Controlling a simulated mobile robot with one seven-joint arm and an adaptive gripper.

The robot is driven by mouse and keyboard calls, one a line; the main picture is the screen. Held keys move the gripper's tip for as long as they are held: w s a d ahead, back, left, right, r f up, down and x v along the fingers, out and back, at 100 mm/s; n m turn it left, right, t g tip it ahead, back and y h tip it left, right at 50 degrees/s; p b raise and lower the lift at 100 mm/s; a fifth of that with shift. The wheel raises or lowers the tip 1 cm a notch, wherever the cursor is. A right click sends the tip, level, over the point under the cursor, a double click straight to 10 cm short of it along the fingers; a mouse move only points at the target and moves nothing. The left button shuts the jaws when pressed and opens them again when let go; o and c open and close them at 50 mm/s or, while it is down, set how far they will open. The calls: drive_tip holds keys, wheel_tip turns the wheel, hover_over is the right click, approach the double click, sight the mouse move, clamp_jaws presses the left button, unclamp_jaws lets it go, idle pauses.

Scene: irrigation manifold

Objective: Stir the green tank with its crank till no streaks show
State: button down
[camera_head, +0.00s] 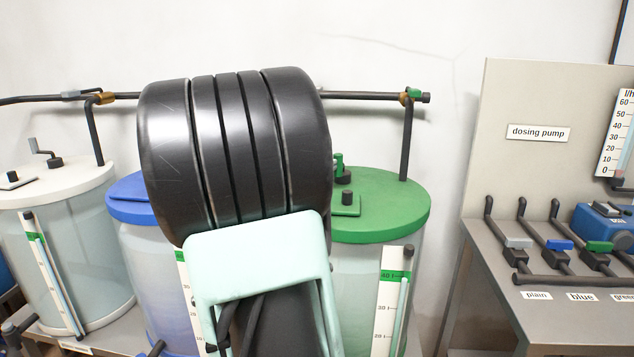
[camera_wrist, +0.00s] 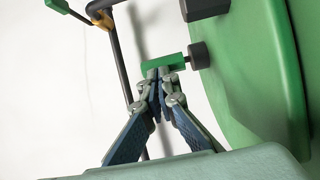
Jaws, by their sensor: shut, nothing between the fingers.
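The green tank stands right of centre in the head view, with its green lid (camera_head: 385,215) on top; the lid also fills the right of the wrist view (camera_wrist: 265,70). Its green crank (camera_head: 338,163) stands up from a dark hub on the lid, partly behind my arm. In the wrist view the crank (camera_wrist: 150,72) is a short green bar joined to the dark hub. My gripper (camera_wrist: 160,76) is shut and empty, its fingertips at the crank bar; I cannot tell whether they touch. The tank's liquid looks pale; my arm hides much of it, and streaks cannot be made out.
A dark pipe (camera_head: 365,95) runs behind the tanks, with a green valve (camera_head: 413,93) above the green tank. A blue-lidded tank (camera_head: 125,212) and a white-lidded tank (camera_head: 85,190) stand left. The dosing pump bench (camera_head: 560,325) stands right.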

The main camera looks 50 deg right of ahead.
drive_tip(key=shift+s+d+f+b, duration=0.1)
drive_tip(key=shift+s+d+b, duration=0.4)
drive_tip(key=shift+b, duration=0.75)
drive_tip(key=shift+s+d+f+b, duration=0.15)
drive_tip(key=shift+s+d+b, duration=0.1)
drive_tip(key=shift+s+b, duration=0.75)
drive_tip(key=shift+s+d+f+b, duration=0.1)
drive_tip(key=shift+s+d+b, duration=0.25)
drive_tip(key=shift+b, duration=1.1)
drive_tip(key=s+d+b, duration=0.1)
drive_tip(key=b, duration=0.1)
drive_tip(key=shift+s+d+r+b, duration=0.15)
drive_tip(key=shift+s+d+b, duration=0.05)
drive_tip(key=shift+b, duration=0.2)
drive_tip(key=shift+s+d+r+b, duration=0.15)
drive_tip(key=shift+d+b, duration=0.1)
drive_tip(key=shift+b, duration=0.15)
